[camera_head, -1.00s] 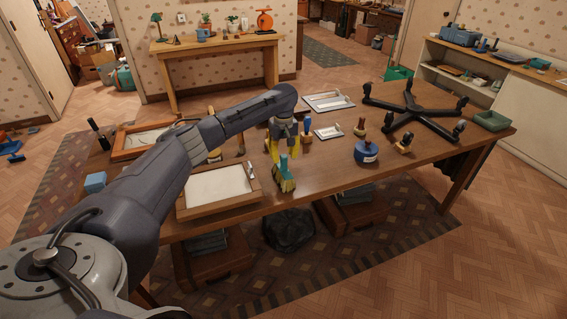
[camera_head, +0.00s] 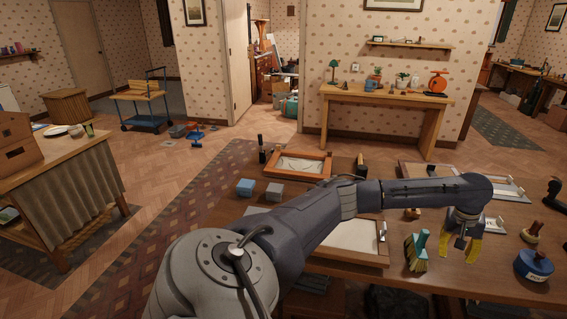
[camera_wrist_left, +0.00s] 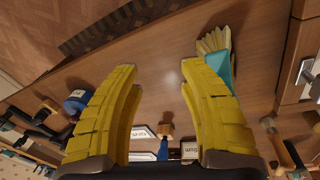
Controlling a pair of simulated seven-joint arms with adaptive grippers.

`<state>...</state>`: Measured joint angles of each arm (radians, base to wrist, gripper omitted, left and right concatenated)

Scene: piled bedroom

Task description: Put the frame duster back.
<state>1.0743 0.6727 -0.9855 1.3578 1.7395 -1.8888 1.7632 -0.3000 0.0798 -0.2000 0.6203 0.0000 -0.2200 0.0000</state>
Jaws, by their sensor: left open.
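My left gripper (camera_head: 460,250) has yellow fingers, spread apart and empty, pointing down over the bench just right of the duster. A picture frame (camera_head: 355,237) with a pale panel lies left of the duster, partly hidden by my left arm. My right gripper is not in view.
A blue round pot (camera_head: 534,265) and a wooden-handled tool (camera_head: 531,233) stand right of my gripper. A side table (camera_head: 385,92) stands by the wall.

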